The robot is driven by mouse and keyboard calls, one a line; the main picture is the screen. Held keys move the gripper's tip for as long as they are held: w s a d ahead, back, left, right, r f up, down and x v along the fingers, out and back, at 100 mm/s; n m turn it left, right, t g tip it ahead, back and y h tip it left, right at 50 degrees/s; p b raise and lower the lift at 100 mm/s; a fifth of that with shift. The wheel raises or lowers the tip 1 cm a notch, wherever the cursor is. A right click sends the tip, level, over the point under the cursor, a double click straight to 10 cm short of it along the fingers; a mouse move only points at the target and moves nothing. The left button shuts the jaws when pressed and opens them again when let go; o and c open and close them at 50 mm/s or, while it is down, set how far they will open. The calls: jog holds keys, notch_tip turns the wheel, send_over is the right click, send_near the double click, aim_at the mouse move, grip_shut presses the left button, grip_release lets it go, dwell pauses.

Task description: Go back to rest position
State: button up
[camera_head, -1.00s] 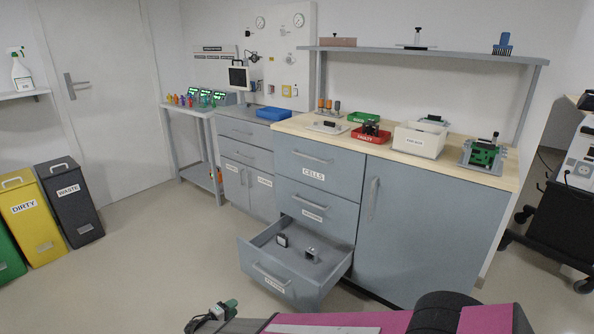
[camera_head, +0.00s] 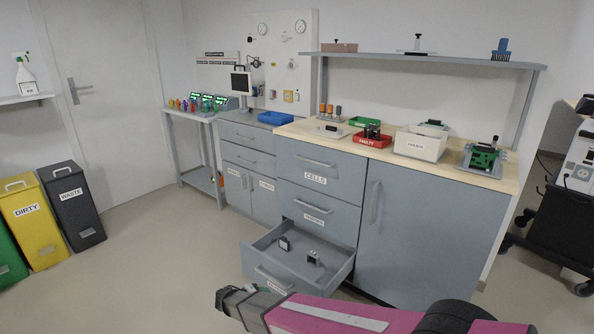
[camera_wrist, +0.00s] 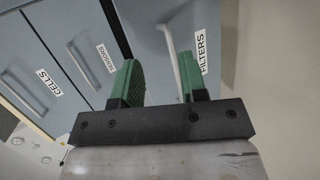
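My gripper (camera_head: 226,294) is at the bottom of the head view, in front of the pulled-out bottom drawer (camera_head: 334,280), and hides part of its front. In the wrist view my gripper (camera_wrist: 158,70) has its two green fingers well apart, with nothing held between them. Two small dark-and-silver parts, a left one (camera_head: 285,244) and a right one (camera_head: 313,258), stand apart inside the open drawer. The wrist view shows grey-blue cabinet fronts with labels reading CELLS (camera_wrist: 48,82), SENSORS (camera_wrist: 105,58) and FILTERS (camera_wrist: 202,55).
The worktop holds a red FAULTY tray (camera_head: 372,141), a green tray (camera_head: 363,122) and a white bin (camera_head: 420,145). Yellow (camera_head: 35,222) and dark (camera_head: 72,205) bins stand at the left. A black cart (camera_head: 560,230) is at the right. The floor at left centre is clear.

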jog(key=s+d+r+m+g+y, duration=0.1)
jog(key=d+r+m+g+y, duration=0.1)
jog(key=d+r, duration=0.5)
jog(key=s+d+r+m+g+y, duration=0.2)
jog(key=d+r+y, duration=0.3)
jog(key=d, duration=1)
jog(key=s+d+r+m+g+y, duration=0.2)
jog(key=d+r+m+y, duration=0.1)
jog(key=d+r, duration=0.6)
jog(key=shift+s+d+r+m+g+y, duration=0.2)
jog(key=shift+d+r+m+g+y, duration=0.1)
jog(key=shift+d, duration=0.6)
